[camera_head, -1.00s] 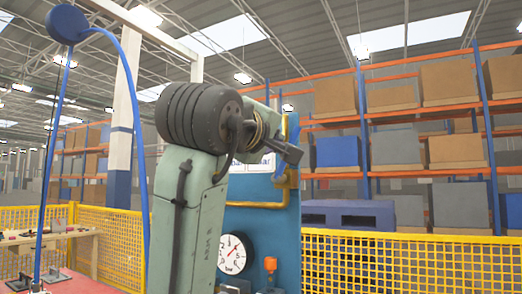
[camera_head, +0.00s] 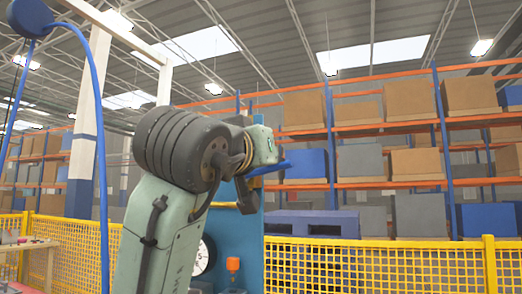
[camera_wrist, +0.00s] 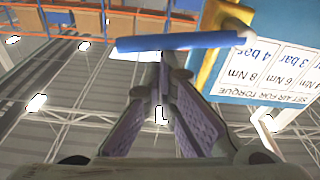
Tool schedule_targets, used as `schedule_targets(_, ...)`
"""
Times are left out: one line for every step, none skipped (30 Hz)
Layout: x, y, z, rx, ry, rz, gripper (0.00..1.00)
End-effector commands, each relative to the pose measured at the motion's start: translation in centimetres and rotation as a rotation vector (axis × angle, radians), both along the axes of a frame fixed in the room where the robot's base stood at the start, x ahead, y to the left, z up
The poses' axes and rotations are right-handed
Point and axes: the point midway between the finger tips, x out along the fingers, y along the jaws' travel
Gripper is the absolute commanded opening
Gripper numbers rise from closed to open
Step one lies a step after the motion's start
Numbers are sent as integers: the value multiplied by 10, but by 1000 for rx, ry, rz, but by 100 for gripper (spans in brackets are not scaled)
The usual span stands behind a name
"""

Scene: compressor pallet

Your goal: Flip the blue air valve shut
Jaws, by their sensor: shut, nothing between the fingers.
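The blue valve lever (camera_wrist: 180,42) lies across the top of the wrist view, roughly square to the yellow pipe (camera_wrist: 212,55). Its right end meets the pipe. In the head view the blue lever (camera_head: 271,168) sticks out to the right from behind my wrist. My gripper (camera_wrist: 162,70) is shut and empty, with its fingertips close to the lever's lower edge in the wrist view; I cannot tell whether they touch. In the head view my gripper (camera_head: 247,200) is a dark shape in front of the blue panel (camera_head: 240,225), and the valve body is hidden behind my arm.
A white torque and pressure label (camera_wrist: 275,65) is on the panel. A gauge (camera_head: 205,256), partly hidden by my arm, and an orange knob (camera_head: 233,264) sit lower down. A yellow fence (camera_head: 380,265) and shelves (camera_head: 360,132) stand behind. A blue hose (camera_head: 102,170) hangs at left.

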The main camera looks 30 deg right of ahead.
Motion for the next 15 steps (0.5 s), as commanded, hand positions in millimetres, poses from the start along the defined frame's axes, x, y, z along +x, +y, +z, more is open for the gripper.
schedule_targets(0,-1,-4,19,-21,0,0)
schedule_targets(-1,-1,-5,30,-35,0,0)
schedule_targets(-2,-2,-6,33,-41,-1,0)
schedule_targets(-2,-2,-7,33,-39,-1,0)
schedule_targets(-2,-3,-8,32,-38,-1,0)
schedule_targets(-3,-3,-9,31,-37,-1,0)
schedule_targets(-3,-3,-10,31,-37,-1,0)
schedule_targets(-3,-3,-10,31,-37,-1,0)
schedule_targets(-4,-4,-11,31,-36,-1,0)
schedule_targets(-4,-4,-11,31,-36,-1,0)
schedule_targets(-4,-4,-12,30,-37,0,0)
schedule_targets(-4,-4,-12,30,-37,0,0)
schedule_targets(-4,-4,-12,29,-36,-1,0)
schedule_targets(-4,-4,-12,29,-36,-1,0)
schedule_targets(-4,-4,-13,29,-36,-1,0)
